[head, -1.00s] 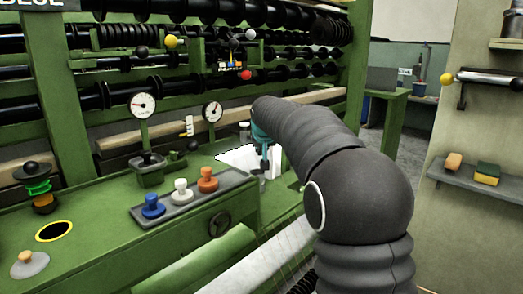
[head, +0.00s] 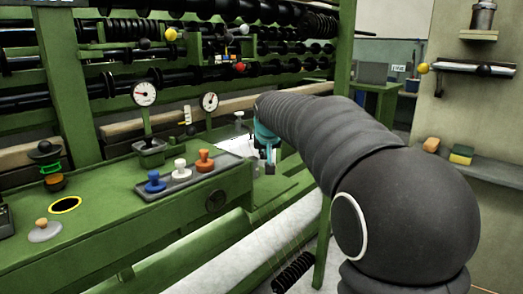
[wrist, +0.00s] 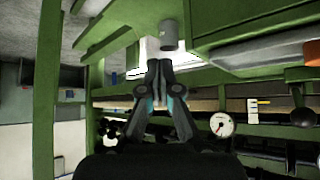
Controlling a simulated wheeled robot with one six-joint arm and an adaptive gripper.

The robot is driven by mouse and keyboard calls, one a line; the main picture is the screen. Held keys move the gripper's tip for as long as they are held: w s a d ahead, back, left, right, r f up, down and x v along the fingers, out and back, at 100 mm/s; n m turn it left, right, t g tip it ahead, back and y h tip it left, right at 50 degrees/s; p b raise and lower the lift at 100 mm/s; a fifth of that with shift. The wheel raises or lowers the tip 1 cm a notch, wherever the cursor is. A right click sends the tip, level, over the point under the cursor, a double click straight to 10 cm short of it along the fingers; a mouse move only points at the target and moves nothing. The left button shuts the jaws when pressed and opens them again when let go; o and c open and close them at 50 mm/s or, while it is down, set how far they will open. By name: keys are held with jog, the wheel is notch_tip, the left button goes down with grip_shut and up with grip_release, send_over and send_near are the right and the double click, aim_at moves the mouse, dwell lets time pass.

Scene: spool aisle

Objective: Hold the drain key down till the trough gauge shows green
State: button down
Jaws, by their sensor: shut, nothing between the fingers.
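My gripper (wrist: 160,66) is shut and empty in the wrist view, its fingertips by a white plate and a small grey cylinder (wrist: 168,36). I cannot tell whether it touches them. In the head view my gripper (head: 270,164) is partly hidden by my arm, low over the right end of the green bench. Two round white dials, a left dial (head: 145,93) and a right dial (head: 209,102), stand on posts. I cannot tell which is the trough gauge, and see no green reading. I cannot make out the drain key.
A grey tray with blue (head: 155,182), white (head: 181,170) and orange (head: 204,161) knobs lies left of my gripper. A yellow-ringed hole (head: 65,205) is farther left. Black spool racks rise behind the bench. A wall shelf (head: 484,168) with two sponges is at right.

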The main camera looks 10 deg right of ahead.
jog(key=s+f+g+b, duration=0.1)
jog(key=s+f+b, duration=0.1)
jog(key=s+f, duration=0.5)
jog(key=s+f+g+b, duration=0.1)
jog(key=s+f+b, duration=0.2)
jog(key=s, duration=1.7)
jog(key=s+f+n+g+b, duration=0.1)
jog(key=s+f+b, duration=0.2)
jog(key=s+f, duration=0.8)
jog(key=s, duration=0.2)
jog(key=shift+s+f+y, duration=0.15)
jog(key=shift+s+y, duration=0.2)
jog(key=shift+y, duration=0.05)
jog(key=shift+w, duration=0.1)
